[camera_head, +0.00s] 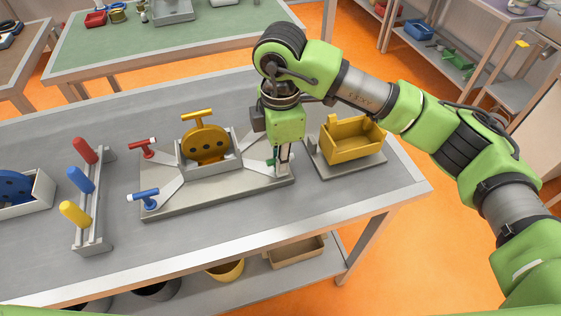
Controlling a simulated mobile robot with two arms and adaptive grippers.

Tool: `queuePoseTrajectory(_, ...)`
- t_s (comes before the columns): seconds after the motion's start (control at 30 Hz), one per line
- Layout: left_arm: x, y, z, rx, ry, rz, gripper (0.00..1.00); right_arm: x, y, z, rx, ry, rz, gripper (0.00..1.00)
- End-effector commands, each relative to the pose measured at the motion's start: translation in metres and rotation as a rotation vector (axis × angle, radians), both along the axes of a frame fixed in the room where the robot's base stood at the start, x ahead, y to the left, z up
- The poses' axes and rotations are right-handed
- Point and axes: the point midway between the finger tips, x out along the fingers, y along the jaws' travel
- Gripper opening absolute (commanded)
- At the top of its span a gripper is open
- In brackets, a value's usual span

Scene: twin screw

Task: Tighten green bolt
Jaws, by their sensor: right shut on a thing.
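The green bolt (271,161) is at the right end of a grey fixture plate (216,193) on the table, mostly hidden by my right gripper. My right gripper (281,168) points down over it and is shut on it. The plate also carries a red T-handled bolt (143,148) and a blue T-handled bolt (145,197) on its left side. A yellow round part with a T-handle (205,143) stands in a grey holder at its middle. My left gripper is out of view.
A yellow bin (352,138) on a grey base is close to the right of my gripper. A rack with red, blue and yellow pegs (80,182) stands left of the plate. A blue wheel in a white box (20,192) is at the far left. The table's front strip is clear.

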Motion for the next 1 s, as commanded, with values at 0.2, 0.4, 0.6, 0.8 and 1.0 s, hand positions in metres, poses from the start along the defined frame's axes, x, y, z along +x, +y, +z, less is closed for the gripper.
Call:
queuePoseTrajectory(0.2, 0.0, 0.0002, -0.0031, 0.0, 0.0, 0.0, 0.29, 0.0014, 0.0003, 0.0015, 0.002, -0.005, -0.088, 0.0)
queuePoseTrajectory(0.4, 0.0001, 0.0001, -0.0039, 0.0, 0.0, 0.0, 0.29, 0.0013, 0.0004, 0.0016, 0.002, -0.004, -0.121, 0.0)
queuePoseTrajectory(0.6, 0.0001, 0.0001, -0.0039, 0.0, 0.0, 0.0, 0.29, 0.0012, 0.0004, 0.0016, 0.003, -0.003, -0.126, 0.0)
queuePoseTrajectory(0.8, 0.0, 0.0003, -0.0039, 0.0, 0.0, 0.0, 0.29, 0.0012, 0.0006, 0.0015, 0.003, -0.003, -0.125, 0.0)
queuePoseTrajectory(1.0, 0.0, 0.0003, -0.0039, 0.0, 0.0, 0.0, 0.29, 0.0007, 0.0005, 0.0009, 0.001, -0.002, -0.123, 0.28)
